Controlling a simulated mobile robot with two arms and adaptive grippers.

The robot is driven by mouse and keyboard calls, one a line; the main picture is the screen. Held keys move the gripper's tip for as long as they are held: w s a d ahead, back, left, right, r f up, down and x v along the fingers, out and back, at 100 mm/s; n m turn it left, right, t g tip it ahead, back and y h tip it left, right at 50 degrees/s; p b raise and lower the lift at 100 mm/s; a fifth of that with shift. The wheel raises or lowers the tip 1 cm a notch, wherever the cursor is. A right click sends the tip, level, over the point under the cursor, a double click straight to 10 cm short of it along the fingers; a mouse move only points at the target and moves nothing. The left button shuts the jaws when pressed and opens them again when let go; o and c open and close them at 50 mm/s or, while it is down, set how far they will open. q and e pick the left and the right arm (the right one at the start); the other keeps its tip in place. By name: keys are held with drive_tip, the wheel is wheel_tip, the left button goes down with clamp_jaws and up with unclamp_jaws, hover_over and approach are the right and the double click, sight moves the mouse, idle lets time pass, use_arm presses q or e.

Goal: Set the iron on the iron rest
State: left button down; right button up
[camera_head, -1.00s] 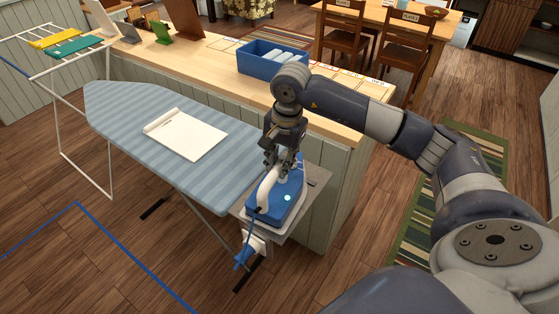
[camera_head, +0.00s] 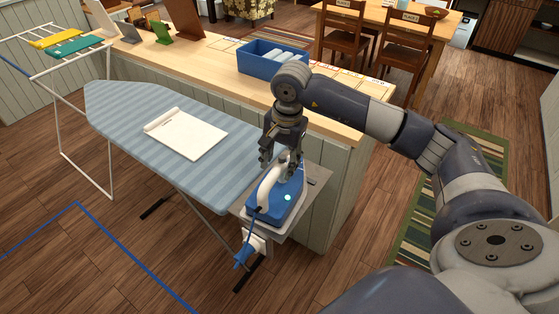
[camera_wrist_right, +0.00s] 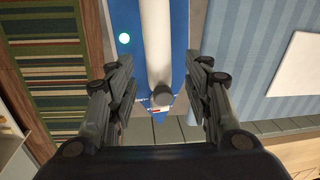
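The blue iron (camera_head: 287,205) with a white handle sits on the grey metal iron rest (camera_head: 318,184) at the near end of the ironing board. A small green light shows on its side, and a blue cord hangs from its rear. My right gripper (camera_head: 279,168) is just above the front of the iron. In the right wrist view its fingers (camera_wrist_right: 160,95) are spread apart on both sides of the white handle (camera_wrist_right: 157,45), with gaps between. The iron's blue body (camera_wrist_right: 128,18) lies below. My left gripper is not in view.
The striped ironing board (camera_head: 110,105) carries a white folded cloth (camera_head: 190,135). A wooden counter (camera_head: 215,60) behind it holds a blue bin (camera_head: 258,62) with rolled cloths. A drying rack (camera_head: 62,155) stands at left. Blue tape (camera_head: 130,252) marks the floor.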

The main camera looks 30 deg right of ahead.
drive_tip(key=shift+s+f, duration=0.1)
drive_tip(key=shift+f, duration=0.1)
wheel_tip(320, 180, up, 12)
drive_tip(key=s, duration=0.1)
drive_tip(key=shift+s+d, duration=0.15)
drive_tip(key=shift+d, duration=0.1)
